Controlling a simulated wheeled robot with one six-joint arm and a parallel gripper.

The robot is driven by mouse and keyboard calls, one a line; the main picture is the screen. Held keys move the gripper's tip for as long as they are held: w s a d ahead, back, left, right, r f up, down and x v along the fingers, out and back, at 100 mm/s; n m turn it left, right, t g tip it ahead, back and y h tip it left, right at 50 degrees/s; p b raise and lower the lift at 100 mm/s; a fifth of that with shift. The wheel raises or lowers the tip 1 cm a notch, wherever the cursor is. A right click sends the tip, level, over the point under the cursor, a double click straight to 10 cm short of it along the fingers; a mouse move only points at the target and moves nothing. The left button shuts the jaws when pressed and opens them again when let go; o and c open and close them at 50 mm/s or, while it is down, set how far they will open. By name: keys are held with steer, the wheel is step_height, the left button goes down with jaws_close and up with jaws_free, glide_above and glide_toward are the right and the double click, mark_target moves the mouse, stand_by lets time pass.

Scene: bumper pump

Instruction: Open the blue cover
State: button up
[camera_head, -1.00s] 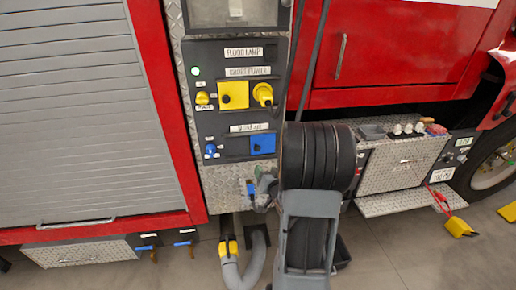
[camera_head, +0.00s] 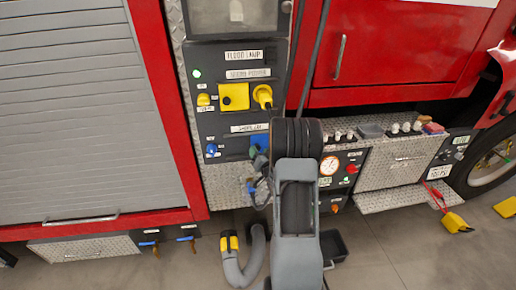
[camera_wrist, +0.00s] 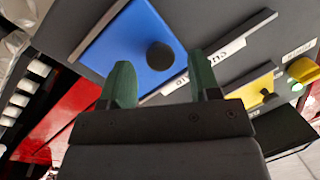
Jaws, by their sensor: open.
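The blue cover (camera_wrist: 135,45) is a flat square plate with a round black knob (camera_wrist: 160,56) on it. In the wrist view it lies just beyond my gripper (camera_wrist: 165,85), whose two green fingers stand apart with the knob seen between them. I cannot tell whether the fingers touch the plate. In the head view the blue cover (camera_head: 259,140) is on the dark panel, partly hidden by my gripper (camera_head: 260,162) and arm. The cover appears closed, flat against the panel.
A yellow cover (camera_head: 234,96) and a yellow plug (camera_head: 263,96) sit above on the same panel. A blue knob (camera_head: 211,149) is to the left. A gauge (camera_head: 330,165) is right of my arm.

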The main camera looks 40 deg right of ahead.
steer(key=shift+x, duration=1.05)
jaws_close()
